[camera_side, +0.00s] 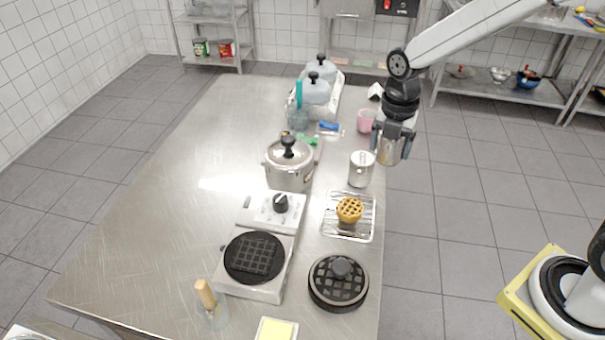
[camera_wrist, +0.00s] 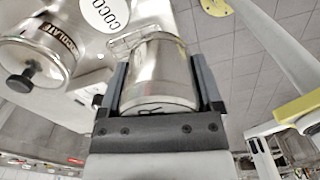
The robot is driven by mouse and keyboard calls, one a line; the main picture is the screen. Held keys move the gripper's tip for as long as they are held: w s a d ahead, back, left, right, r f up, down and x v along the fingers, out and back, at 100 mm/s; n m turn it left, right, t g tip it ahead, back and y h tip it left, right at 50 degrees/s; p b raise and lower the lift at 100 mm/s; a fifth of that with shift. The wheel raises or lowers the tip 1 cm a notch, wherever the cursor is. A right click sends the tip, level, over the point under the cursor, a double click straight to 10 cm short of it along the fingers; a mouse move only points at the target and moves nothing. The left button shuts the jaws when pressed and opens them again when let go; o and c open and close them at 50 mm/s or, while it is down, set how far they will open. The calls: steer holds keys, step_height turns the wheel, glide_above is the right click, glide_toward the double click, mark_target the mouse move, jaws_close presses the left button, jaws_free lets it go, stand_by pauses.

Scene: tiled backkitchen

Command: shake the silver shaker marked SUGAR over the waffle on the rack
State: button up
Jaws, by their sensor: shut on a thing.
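My gripper (camera_side: 392,147) is shut on a silver shaker (camera_side: 387,154), held above the right edge of the steel table. In the wrist view the shaker (camera_wrist: 160,72) sits between the two fingers; only a scrap of its dark lettering shows, so I cannot read its mark. The round golden waffle (camera_side: 349,209) lies on the wire rack (camera_side: 335,232), below and to the left of my gripper in the side view. The held shaker is apart from the waffle and not over it.
A second silver shaker (camera_side: 360,170) stands behind the rack; a COCO label (camera_wrist: 105,13) shows in the wrist view. A lidded pot (camera_side: 289,168), marked chocolate in the wrist view (camera_wrist: 35,58), stands left. A waffle iron (camera_side: 254,258) and round black grid (camera_side: 338,284) are nearer.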

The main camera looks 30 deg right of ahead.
glide_above(355, 204)
steer(key=f, duration=0.1)
steer(key=shift+f, duration=0.1)
steer(key=shift+f, duration=0.15)
steer(key=shift+f, duration=1.35)
